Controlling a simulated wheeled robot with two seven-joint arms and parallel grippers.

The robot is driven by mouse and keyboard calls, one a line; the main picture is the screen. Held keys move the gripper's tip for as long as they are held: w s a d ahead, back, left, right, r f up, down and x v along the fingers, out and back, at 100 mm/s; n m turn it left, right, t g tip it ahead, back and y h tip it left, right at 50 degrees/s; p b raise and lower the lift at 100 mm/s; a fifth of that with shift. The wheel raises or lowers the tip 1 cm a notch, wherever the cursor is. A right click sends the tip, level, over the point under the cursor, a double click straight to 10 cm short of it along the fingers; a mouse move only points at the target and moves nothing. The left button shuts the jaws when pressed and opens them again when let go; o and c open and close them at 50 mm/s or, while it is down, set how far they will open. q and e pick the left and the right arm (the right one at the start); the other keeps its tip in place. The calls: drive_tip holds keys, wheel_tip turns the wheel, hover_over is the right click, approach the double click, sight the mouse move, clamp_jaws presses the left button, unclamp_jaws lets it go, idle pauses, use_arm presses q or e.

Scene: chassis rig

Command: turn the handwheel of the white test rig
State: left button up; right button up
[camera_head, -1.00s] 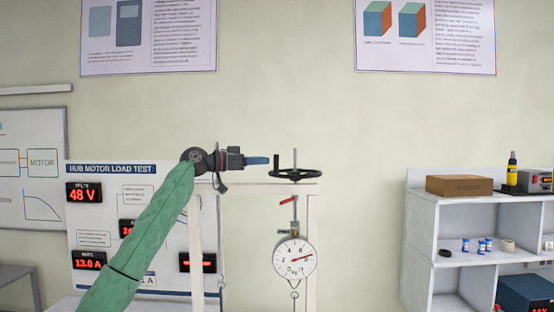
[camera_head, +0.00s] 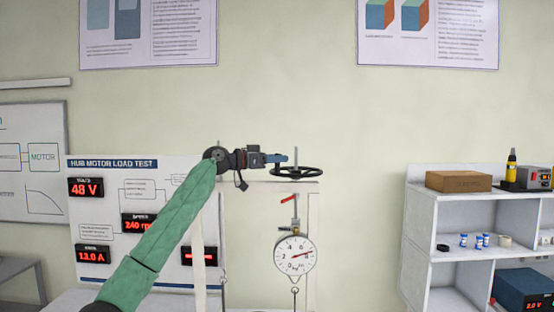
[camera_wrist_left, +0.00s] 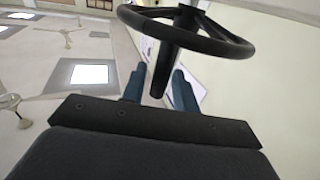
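The black handwheel (camera_head: 298,173) lies flat on top of the white test rig (camera_head: 313,215), with a thin upright rod at its hub. My left gripper (camera_head: 281,158) comes in from the left, its blue fingers at the wheel's left rim. In the left wrist view the handwheel (camera_wrist_left: 225,45) shows large, with a black handle peg (camera_wrist_left: 162,70) on its rim. The left gripper (camera_wrist_left: 158,88) is open there, its fingers on either side of the peg with gaps visible. Contact cannot be told. My right gripper is not in view.
A round dial gauge (camera_head: 295,255) hangs in the rig under a red pointer (camera_head: 290,198). The motor load test board (camera_head: 140,215) stands behind my left arm. A white shelf (camera_head: 440,220) with a brown box (camera_head: 459,181) stands right. Space between rig and shelf is free.

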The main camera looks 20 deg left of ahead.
use_arm(q)
clamp_jaws()
drive_tip(key=shift+d, duration=0.1)
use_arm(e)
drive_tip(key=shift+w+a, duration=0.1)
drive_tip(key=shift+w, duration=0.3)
use_arm(q)
drive_tip(key=shift+d+f+b, duration=0.1)
drive_tip(key=shift+b, duration=0.2)
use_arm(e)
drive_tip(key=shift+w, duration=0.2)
